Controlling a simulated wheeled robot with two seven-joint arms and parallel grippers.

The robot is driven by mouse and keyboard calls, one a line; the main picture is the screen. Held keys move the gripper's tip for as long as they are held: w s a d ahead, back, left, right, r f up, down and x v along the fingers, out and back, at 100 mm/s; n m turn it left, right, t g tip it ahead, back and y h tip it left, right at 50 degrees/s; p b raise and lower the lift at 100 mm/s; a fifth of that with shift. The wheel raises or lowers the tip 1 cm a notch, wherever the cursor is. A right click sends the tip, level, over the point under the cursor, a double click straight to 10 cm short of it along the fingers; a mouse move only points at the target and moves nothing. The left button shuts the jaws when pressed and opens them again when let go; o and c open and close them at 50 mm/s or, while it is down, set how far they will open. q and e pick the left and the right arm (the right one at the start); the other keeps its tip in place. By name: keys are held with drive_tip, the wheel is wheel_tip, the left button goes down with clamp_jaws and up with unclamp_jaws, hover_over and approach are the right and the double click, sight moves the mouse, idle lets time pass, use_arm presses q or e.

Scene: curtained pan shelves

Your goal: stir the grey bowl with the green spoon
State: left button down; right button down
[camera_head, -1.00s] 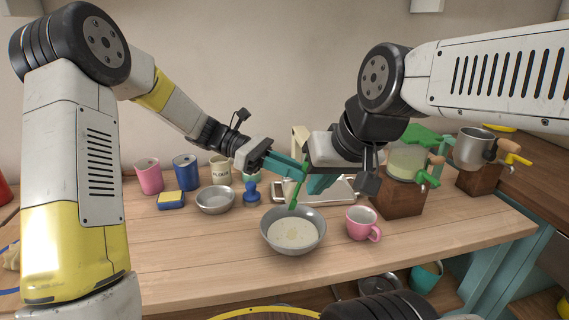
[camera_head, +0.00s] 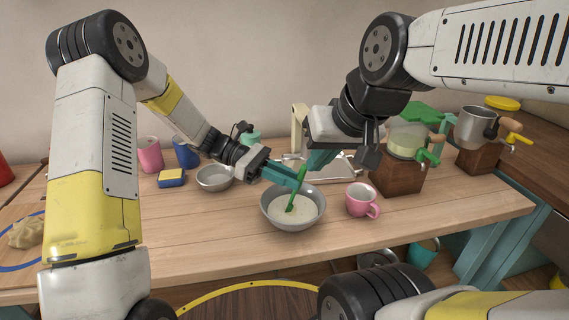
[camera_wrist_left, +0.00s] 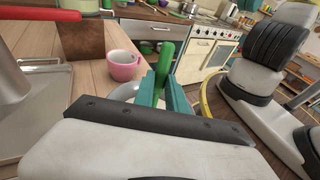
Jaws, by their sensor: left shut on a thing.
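The grey bowl (camera_head: 268,217) stands on the wooden table with a pale, creamy mixture inside. My left gripper (camera_head: 296,180) is shut on the green spoon (camera_head: 299,190), which is tilted, with its lower end in the mixture. In the left wrist view the spoon (camera_wrist_left: 163,62) rises between the teal fingers (camera_wrist_left: 164,90), and only part of the bowl's rim shows behind them. My right gripper (camera_head: 319,160) hangs close by, above and behind the bowl; its fingertips are partly hidden, so its opening is unclear.
A pink mug (camera_head: 361,202) stands just right of the bowl. A smaller grey bowl (camera_head: 214,182) and a yellow-blue sponge (camera_head: 171,178) are to the left. A silver tray (camera_head: 335,168) lies behind, and a wooden block (camera_head: 398,180) stands right. The table's front is clear.

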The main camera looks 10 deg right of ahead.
use_arm(q)
drive_tip(key=shift+s+d, duration=0.8)
drive_tip(key=shift+d, duration=0.1)
drive_tip(key=shift+w+d, duration=0.25)
drive_tip(key=shift+w, duration=0.05)
drive_tip(key=shift+w+a, duration=0.85)
drive_tip(key=shift+w, duration=0.3)
drive_tip(key=shift+s+d+r, duration=0.1)
drive_tip(key=shift+s, duration=0.8)
